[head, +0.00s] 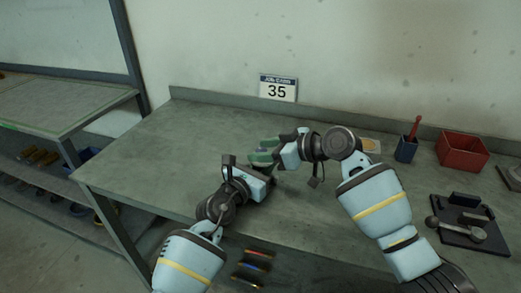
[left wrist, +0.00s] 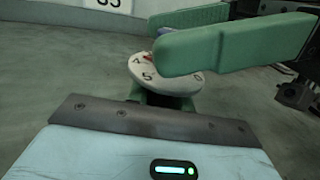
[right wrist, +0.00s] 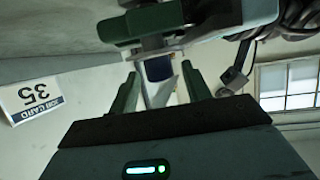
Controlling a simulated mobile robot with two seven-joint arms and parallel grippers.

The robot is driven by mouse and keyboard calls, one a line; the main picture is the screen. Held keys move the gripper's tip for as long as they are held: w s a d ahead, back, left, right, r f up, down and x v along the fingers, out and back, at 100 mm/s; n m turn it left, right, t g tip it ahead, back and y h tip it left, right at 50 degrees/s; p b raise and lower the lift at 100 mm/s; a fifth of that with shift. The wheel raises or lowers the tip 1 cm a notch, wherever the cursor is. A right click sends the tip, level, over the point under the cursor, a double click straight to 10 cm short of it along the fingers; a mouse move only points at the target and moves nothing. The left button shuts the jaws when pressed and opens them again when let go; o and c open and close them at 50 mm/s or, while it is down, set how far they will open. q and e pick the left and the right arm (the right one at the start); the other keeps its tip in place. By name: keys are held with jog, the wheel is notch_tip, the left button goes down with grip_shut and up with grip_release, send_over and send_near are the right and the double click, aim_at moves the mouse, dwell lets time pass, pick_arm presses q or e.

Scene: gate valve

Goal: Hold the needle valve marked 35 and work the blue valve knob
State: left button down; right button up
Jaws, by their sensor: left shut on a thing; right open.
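The needle valve (left wrist: 148,72) shows in the left wrist view as a round white dial with dark digits and a red mark. My left gripper (left wrist: 165,103) is shut on the valve's body below the dial. The blue knob (right wrist: 158,68) shows in the right wrist view between the green fingers of my right gripper (right wrist: 158,88), which is open around it. I cannot tell whether the fingers touch the knob. In the head view, the two grippers meet above the bench and mostly hide the valve; the left gripper (head: 262,165) is nearer, the right gripper (head: 263,151) comes from the right.
A job card reading 35 (head: 277,89) stands at the bench's back edge. To the right are a blue cup with a red-handled tool (head: 406,149), a red bin (head: 462,151) and a dark tray with metal parts (head: 465,238). The left part of the bench (head: 165,155) is clear.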

jog(key=shift+w+a+f, duration=0.2)
jog(key=shift+a+f, duration=0.05)
jog(key=shift+a, duration=0.3)
jog(key=shift+c, duration=0.5)
jog(key=c, duration=0.9)
jog(key=shift+n+g+y, duration=0.5)
jog(key=shift+n+g, duration=1)
jog(key=shift+g, duration=0.2)
jog(key=o, duration=1)
jog(key=shift+d, duration=0.1)
jog(key=v, duration=1.2)
